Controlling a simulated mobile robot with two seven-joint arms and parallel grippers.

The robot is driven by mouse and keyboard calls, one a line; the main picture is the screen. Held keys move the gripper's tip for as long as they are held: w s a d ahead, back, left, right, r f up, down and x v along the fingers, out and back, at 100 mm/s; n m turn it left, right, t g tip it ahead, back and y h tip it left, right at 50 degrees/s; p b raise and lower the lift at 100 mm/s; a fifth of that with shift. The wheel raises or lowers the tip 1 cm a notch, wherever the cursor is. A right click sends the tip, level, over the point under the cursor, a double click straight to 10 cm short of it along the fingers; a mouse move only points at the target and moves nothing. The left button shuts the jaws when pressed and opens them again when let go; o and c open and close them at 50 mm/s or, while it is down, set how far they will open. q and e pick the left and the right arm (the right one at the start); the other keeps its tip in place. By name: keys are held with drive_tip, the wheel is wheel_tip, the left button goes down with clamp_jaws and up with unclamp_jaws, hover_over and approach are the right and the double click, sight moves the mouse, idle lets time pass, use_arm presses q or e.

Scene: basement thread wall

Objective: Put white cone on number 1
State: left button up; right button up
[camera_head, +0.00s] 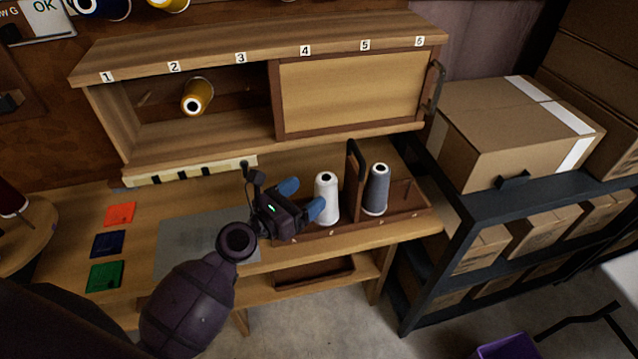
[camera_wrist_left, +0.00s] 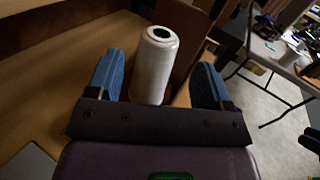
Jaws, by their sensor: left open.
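The white cone (camera_head: 326,205) stands upright on the wooden rack board (camera_head: 345,232) at the right of the bench. My left gripper (camera_head: 302,197) is open just left of the cone, its blue fingers pointing at it. In the left wrist view, the white cone (camera_wrist_left: 153,75) stands between and ahead of the two open fingers (camera_wrist_left: 160,82); contact cannot be told. The number 1 label (camera_head: 107,76) is on the upper left edge of the wall cabinet. Below and right of it, a bare peg (camera_head: 145,99) shows dimly in the open compartment. My right gripper is not in view.
A gold cone (camera_head: 199,95) sits on a peg near number 2. A wooden divider (camera_head: 354,180) separates the white cone from a grey cone (camera_head: 377,190). A sliding panel (camera_head: 352,90) covers numbers 4 to 6. Coloured squares (camera_head: 107,244) lie at the bench's left.

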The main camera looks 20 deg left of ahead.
use_arm(q)
drive_tip(key=shift+v, duration=2.65)
